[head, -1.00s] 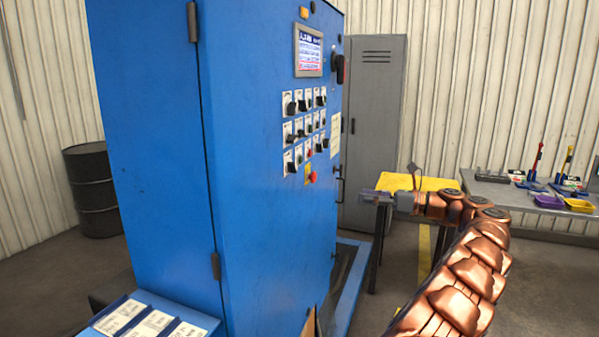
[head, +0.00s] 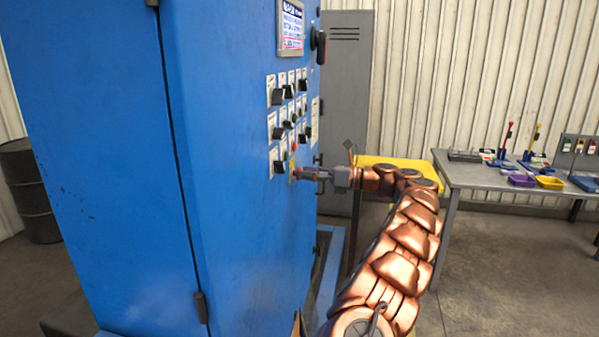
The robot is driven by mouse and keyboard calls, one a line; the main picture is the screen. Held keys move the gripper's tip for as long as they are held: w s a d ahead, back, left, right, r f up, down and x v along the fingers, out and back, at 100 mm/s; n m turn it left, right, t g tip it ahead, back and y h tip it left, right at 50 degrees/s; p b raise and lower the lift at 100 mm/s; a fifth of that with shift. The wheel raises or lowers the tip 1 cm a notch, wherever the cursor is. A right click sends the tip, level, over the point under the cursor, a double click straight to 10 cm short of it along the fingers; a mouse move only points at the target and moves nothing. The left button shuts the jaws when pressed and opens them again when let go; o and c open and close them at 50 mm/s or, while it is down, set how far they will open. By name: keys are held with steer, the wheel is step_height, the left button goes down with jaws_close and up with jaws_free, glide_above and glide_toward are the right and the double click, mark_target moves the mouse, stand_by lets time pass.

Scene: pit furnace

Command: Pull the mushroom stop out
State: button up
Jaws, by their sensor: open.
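The mushroom stop sits low on the control face of the blue cabinet (head: 245,220), on a yellow plate (head: 292,166). In the head view its red head is mostly hidden by my gripper. My gripper (head: 301,173) is open, and its fingertips are right at the stop, pointing left toward the panel. I cannot tell whether the fingers are around the red head or touching it.
Rows of black selector switches (head: 279,132) and a small red button (head: 294,147) sit close above the stop. A yellow-topped table (head: 390,161) stands behind my arm. A grey workbench (head: 480,177) with tools and trays is at the right.

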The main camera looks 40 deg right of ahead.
steer(key=shift+x, duration=1.05)
steer(key=shift+c, duration=0.3)
jaws_close()
